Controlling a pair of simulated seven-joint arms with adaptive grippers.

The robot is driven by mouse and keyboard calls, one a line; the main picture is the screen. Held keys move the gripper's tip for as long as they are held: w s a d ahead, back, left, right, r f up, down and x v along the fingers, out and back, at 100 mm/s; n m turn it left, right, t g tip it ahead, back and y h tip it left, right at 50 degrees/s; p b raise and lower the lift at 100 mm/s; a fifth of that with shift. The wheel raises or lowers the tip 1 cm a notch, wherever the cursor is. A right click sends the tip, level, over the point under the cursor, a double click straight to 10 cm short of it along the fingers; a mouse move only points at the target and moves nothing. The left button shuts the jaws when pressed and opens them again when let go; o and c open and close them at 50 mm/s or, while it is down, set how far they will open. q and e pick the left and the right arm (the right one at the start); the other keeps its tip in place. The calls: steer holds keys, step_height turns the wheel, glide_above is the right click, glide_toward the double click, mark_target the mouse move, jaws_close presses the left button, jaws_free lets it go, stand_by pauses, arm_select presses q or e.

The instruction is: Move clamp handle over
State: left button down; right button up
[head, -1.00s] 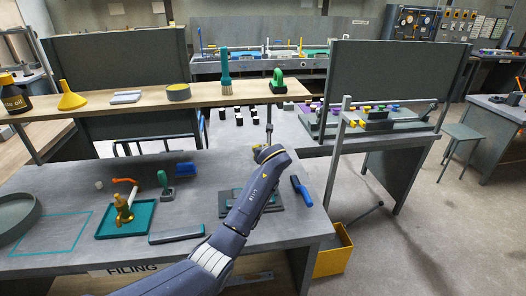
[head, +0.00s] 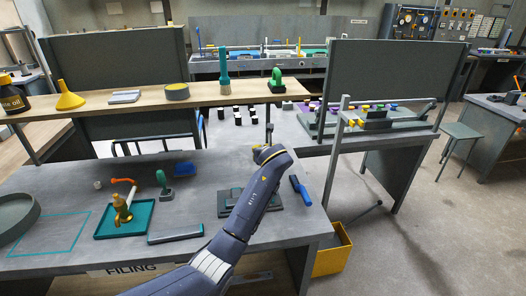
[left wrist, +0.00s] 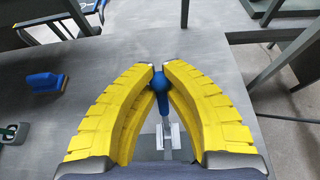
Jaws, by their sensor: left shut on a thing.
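The rod runs down between the fingers to a grey base, partly hidden. In the head view only a little yellow of my left gripper (head: 257,153) shows beyond the wrist, and the handle is hidden there. A dark stepped block (head: 230,202) lies on the bench, partly behind my left arm. My right gripper is not in view.
A blue-handled tool (head: 301,189) lies right of my arm. A teal tray (head: 143,230) with a brass and orange fitting, a green-handled stamp (head: 164,187) and a grey bar (head: 175,234) are on the left. A shelf (head: 150,100) crosses behind. A yellow bin (head: 331,255) stands below the right edge.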

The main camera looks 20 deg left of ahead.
arm_select(q)
steer(key=shift+f+v, duration=0.15)
steer(key=shift+v, duration=0.65)
steer(key=shift+f+v, duration=0.2)
steer(key=shift+v, duration=0.6)
steer(key=shift+s, duration=0.15)
steer(key=c, duration=1.4)
jaws_free()
steer(key=shift+c, duration=0.2)
steer(key=shift+d, duration=0.1)
